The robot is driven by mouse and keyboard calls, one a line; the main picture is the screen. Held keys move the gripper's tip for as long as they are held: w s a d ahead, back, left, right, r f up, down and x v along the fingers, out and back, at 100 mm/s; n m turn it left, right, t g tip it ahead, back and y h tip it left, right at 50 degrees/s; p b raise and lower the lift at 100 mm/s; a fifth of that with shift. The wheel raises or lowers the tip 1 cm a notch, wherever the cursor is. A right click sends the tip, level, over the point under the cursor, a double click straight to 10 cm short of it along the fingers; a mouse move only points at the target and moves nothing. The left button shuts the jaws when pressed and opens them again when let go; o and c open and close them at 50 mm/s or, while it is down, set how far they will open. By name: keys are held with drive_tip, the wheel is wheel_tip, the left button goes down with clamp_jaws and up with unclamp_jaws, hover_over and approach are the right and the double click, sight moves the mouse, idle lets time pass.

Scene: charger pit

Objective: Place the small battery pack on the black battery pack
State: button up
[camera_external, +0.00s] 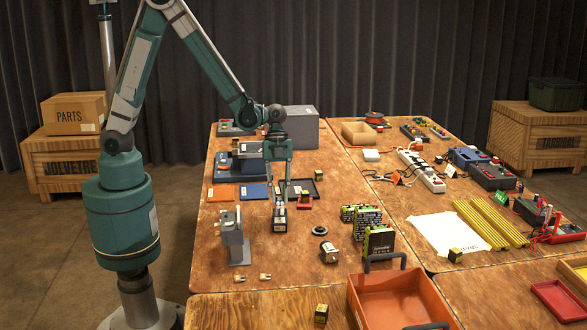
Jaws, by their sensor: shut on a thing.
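My gripper (280,203) points down over the middle of the near left tabletop. Its fingers are closed on a small dark block with a pale part, which looks like the small battery pack (279,220). The fingers partly hide it, and I cannot tell whether it touches the table. To its right stand several black battery packs with yellow-green edges and printing; the nearest black battery pack (378,242) stands upright. The others stand close behind it (365,220).
A grey metal fixture (233,238) stands left of my gripper. An orange bin (395,300) is in front. A grey box (292,127) stands behind.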

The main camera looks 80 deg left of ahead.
sight(279, 197)
drive_tip(key=shift+f+b, duration=0.4)
drive_tip(key=shift+f, duration=1.45)
drive_tip(key=shift+f, duration=0.2)
drive_tip(key=o, duration=0.9)
drive_tip(key=shift+o, duration=0.2)
drive_tip(key=shift+r, duration=0.15)
drive_tip(key=shift+r, duration=0.15)
drive_tip(key=p+v, duration=0.2)
drive_tip(key=v, duration=0.9)
drive_tip(key=shift+a+r, duration=0.25)
drive_tip(key=shift+r, duration=0.1)
